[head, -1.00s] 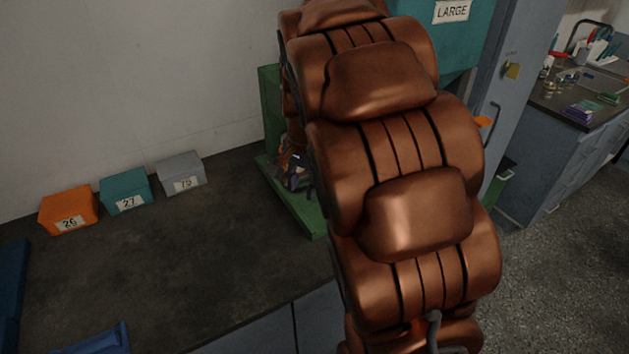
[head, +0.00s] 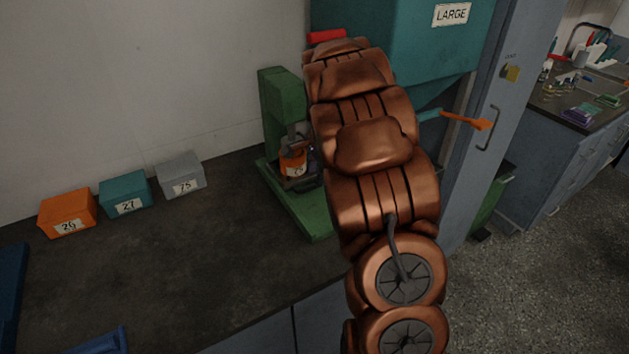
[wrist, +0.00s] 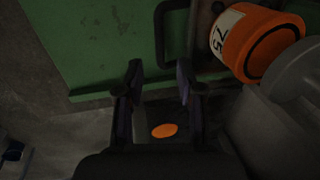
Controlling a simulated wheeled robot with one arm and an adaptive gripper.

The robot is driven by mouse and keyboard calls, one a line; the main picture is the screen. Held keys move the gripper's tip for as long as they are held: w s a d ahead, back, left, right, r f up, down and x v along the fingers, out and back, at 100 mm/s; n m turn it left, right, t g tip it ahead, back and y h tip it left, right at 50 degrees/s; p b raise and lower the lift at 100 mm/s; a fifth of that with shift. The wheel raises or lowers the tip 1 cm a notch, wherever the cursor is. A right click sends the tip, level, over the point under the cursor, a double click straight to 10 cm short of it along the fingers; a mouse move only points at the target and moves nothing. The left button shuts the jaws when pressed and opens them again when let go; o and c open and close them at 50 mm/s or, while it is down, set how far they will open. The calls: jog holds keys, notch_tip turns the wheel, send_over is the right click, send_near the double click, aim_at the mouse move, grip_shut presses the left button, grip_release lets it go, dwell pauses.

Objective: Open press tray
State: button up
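The green press (head: 284,105) stands on the bench in the head view, partly hidden behind my arm. An orange can labelled 75 (head: 293,164) sits in it and also shows at the upper right of the wrist view (wrist: 245,42). In the wrist view a dark U-shaped handle (wrist: 161,50) stands against the green metal (wrist: 100,45). I cannot tell for certain that it belongs to the tray. My gripper (wrist: 158,80) is open, its two fingers apart and nothing seen between the tips. The handle lies just beyond the fingertips.
Boxes labelled 26 (head: 68,212), 27 (head: 126,194) and 75 (head: 181,175) stand at left on the dark bench (head: 190,260). A teal machine labelled LARGE (head: 420,50) and an orange-tipped lever (head: 470,122) are at right.

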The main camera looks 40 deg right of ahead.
aim_at(315, 187)
jog(key=shift+w+f+p, duration=0.15)
jog(key=shift+w+f, duration=0.05)
jog(key=shift+f, duration=0.9)
jog(key=shift+w+f+p, duration=0.15)
jog(key=shift+w+f, duration=0.05)
jog(key=shift+f, duration=0.85)
grip_shut()
